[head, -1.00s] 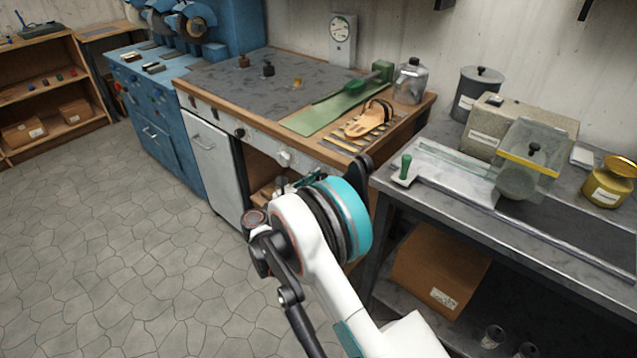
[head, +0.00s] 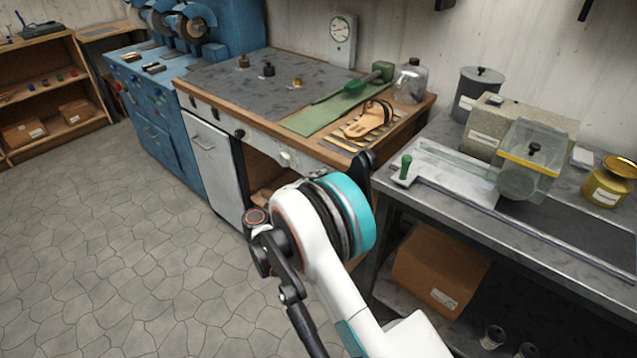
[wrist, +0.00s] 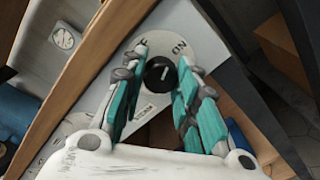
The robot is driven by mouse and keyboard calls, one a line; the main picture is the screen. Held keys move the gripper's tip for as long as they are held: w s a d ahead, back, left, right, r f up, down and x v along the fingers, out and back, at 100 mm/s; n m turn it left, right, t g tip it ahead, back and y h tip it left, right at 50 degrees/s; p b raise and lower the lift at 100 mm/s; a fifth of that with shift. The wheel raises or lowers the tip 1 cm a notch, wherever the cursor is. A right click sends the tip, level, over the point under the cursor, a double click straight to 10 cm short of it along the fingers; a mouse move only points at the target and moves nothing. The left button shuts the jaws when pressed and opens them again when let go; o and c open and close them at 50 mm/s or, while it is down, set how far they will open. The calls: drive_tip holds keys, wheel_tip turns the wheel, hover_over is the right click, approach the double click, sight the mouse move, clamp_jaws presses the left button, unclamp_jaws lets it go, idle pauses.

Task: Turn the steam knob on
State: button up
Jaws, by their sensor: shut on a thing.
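The steam knob (wrist: 160,73) is a round black knob with a pale pointer line. It sits on a pale dial plate (wrist: 190,25) marked "ON" at upper right, with a label reading like "STEAM" below. A second mark at upper left is partly covered by a finger. The pointer stands near upright in the wrist view, between the two marks. My gripper (wrist: 160,72) has its teal fingers on either side of the knob and is shut on it. In the head view my wrist hides the gripper and the knob.
The workbench (head: 330,150) carries a sandal (head: 368,120), a green mat and a glass jar (head: 411,82). A metal side table (head: 430,195) stands close on the right. The floor at left is clear.

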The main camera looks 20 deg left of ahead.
drive_tip(key=shift+m, duration=2.1)
drive_tip(key=o, duration=1.1)
drive_tip(key=shift+c, duration=0.2)
drive_tip(key=shift+s, duration=0.1)
drive_tip(key=v, duration=1.1)
drive_tip(key=shift+s+a, duration=0.15)
drive_tip(key=shift+s, duration=0.25)
